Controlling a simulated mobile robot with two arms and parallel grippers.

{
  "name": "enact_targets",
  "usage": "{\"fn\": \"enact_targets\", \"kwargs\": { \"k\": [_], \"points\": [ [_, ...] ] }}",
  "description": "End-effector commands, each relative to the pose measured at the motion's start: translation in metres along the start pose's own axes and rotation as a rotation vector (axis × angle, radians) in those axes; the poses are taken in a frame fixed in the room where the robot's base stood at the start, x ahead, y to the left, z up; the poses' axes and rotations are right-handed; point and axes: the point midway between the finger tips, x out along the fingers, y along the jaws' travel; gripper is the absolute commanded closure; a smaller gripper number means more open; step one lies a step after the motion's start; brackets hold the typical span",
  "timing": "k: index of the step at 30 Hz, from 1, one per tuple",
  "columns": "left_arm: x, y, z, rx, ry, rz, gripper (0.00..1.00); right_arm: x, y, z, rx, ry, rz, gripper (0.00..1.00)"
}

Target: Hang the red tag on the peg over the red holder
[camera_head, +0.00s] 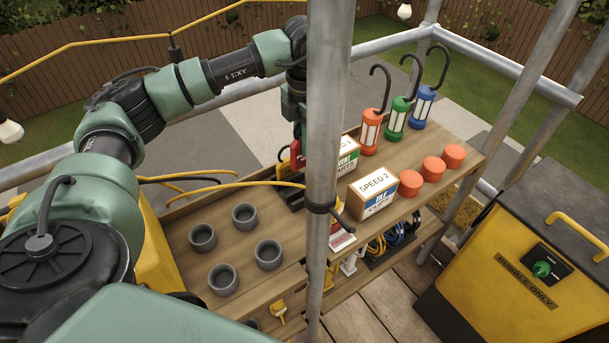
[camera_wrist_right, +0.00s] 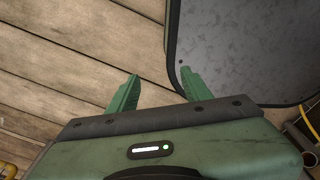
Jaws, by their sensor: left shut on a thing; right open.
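My left gripper (camera_head: 296,155) reaches down over the back of the wooden bench, partly hidden by a grey scaffold pole. It is shut on a small red thing (camera_head: 296,148), which may be the red tag; its shape is mostly hidden. My right gripper (camera_wrist_right: 160,86) shows in the right wrist view, open and empty above plank flooring. I cannot make out a red holder with a peg over it. A yellow tag-like piece (camera_head: 279,311) hangs on the bench's front.
The scaffold pole (camera_head: 328,120) stands before the bench (camera_head: 190,275). Several grey cups (camera_head: 223,279), a SPEED 2 box (camera_head: 373,192), orange-red cylinders (camera_head: 432,168) and hooked lamps (camera_head: 395,118) stand on it. Cables (camera_head: 392,240) lie below.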

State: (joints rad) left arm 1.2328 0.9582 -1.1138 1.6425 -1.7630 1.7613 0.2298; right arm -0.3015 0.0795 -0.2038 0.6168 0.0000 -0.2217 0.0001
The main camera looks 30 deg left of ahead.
Motion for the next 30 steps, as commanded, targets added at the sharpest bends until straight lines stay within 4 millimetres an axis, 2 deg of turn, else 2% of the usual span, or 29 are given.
{"fn": "enact_targets", "kwargs": {
  "k": [3, 6, 10, 17, 24, 30],
  "points": [
    [0.031, -0.001, -0.001, 0.000, 0.006, -0.002, 1.00, -0.009, 0.009, -0.011, 0.002, 0.016, 0.010, 0.51],
    [0.056, -0.001, -0.001, 0.001, 0.004, -0.001, 1.00, -0.014, 0.009, -0.011, 0.004, 0.017, 0.011, 0.51],
    [0.081, -0.001, -0.001, 0.001, 0.002, 0.000, 1.00, -0.018, 0.009, -0.010, 0.004, 0.014, 0.010, 0.51],
    [0.099, -0.001, 0.000, 0.001, 0.000, -0.001, 1.00, -0.020, 0.006, -0.004, 0.004, 0.006, 0.007, 0.51],
    [0.129, -0.002, 0.000, 0.001, 0.002, -0.001, 1.00, -0.029, -0.003, -0.005, 0.006, 0.005, -0.004, 0.51],
    [0.133, -0.001, 0.001, 0.001, -0.002, 0.000, 1.00, -0.028, -0.004, -0.005, 0.004, 0.005, -0.005, 0.51]
  ]
}}
